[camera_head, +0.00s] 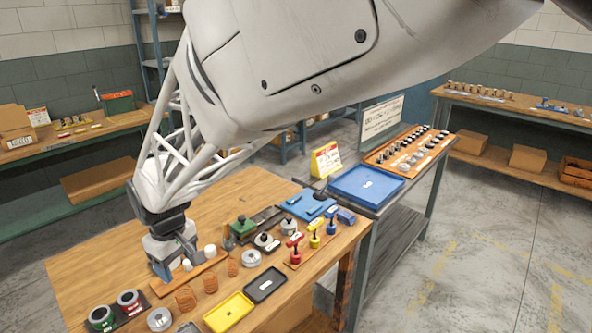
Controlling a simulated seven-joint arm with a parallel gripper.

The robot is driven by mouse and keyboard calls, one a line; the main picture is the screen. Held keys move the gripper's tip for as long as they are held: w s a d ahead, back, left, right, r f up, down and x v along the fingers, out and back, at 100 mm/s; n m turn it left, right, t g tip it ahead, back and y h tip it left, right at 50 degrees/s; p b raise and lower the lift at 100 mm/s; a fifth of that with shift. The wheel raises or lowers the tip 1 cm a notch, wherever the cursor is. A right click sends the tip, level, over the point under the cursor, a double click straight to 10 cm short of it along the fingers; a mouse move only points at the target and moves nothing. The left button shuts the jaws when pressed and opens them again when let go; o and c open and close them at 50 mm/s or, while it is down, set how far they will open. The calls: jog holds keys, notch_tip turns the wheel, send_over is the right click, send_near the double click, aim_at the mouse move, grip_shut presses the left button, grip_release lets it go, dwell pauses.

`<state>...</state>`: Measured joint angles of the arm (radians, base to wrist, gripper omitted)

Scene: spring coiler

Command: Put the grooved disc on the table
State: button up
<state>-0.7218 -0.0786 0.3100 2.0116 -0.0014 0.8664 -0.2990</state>
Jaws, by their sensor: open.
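Several round pieces lie on the wooden table (100,262), and I cannot tell for sure which is the grooved disc. A grey metal disc with a centre hole (160,319) lies near the front edge. A similar grey disc (251,258) lies further right, behind the black tray. My gripper (177,266) points down, low over the left part of the table, with its jaws apart. It is beside a wooden strip (205,268) bearing small white cylinders (210,251). I see nothing held, but the space between the fingers is partly hidden.
Orange-brown coils (185,298) stand in a row in front of the strip. A yellow tray (228,312) and a black tray (264,285) lie at the front. A blue tray (366,185) is on the side bench. The table's left rear is clear.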

jog(key=s+d+r+m+t, duration=0.1)
jog(key=d+r+m, duration=0.25)
jog(key=d, duration=0.85)
jog(key=s+d+r+m, duration=0.2)
jog(key=d+r, duration=0.2)
jog(key=d, duration=0.7)
jog(key=s+d+m, duration=0.3)
jog(key=s+d, duration=0.4)
jog(key=d, duration=0.2)
jog(key=s+d+r+m+t, duration=0.1)
jog(key=s+d+m, duration=0.2)
jog(key=s+d, duration=0.4)
jog(key=d, duration=0.2)
jog(key=shift+s+d+r, duration=0.15)
jog(key=shift+d, duration=0.15)
